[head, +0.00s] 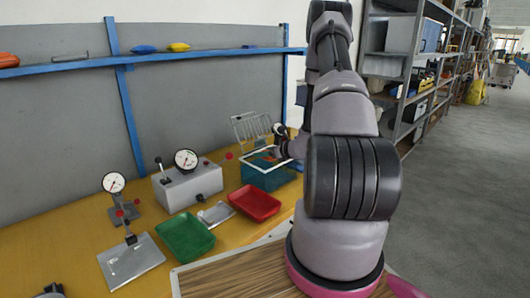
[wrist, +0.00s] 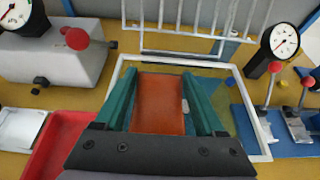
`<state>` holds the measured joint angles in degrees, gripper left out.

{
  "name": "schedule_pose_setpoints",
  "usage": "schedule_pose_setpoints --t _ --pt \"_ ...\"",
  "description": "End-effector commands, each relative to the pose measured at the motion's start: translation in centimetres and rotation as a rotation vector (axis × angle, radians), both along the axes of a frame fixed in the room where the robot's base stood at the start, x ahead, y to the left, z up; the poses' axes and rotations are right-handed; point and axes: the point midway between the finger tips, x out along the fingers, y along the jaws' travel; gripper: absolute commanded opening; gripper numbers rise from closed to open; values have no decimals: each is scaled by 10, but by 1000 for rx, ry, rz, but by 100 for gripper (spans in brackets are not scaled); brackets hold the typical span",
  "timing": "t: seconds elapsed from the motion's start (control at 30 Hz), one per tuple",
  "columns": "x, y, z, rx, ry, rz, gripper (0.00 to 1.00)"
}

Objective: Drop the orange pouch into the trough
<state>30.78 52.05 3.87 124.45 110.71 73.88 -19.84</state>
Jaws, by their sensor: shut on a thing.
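The orange pouch (wrist: 160,104) is held between the two teal fingers of my gripper (wrist: 160,82) in the wrist view. The gripper is shut on it. A see-through teal bin with a white rim (wrist: 118,76), which looks like the trough, lies under and around the pouch in that view. In the head view the bin (head: 262,178) stands at the far right of the bench, and my gripper (head: 277,151) is at its top opening. I cannot tell how far the pouch is above the bin's floor.
A red tray (head: 254,203) and a green tray (head: 186,237) sit nearer on the yellow bench. A grey gauge box (head: 187,186) stands left of the red tray. A white wire rack (wrist: 205,16) rises behind the bin. Gauge and levers (wrist: 280,45) stand to its right.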

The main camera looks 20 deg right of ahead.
Motion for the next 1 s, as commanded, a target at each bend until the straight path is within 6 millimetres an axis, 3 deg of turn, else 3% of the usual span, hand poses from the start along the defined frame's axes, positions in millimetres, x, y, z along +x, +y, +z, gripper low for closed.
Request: schedule_pose_setpoints --t 0.27,0.3,0.37,0.63,0.77,1.0 --pt "0 0 -6 -1 -1 0 19" --pt "0 0 -5 -1 -1 0 79" --pt "0 0 -6 -1 -1 0 100" --pt "0 0 -4 -1 -1 0 100" --pt "0 -1 9 -2 -3 -1 100" --pt "-46 -17 27 -1 1 -3 100"
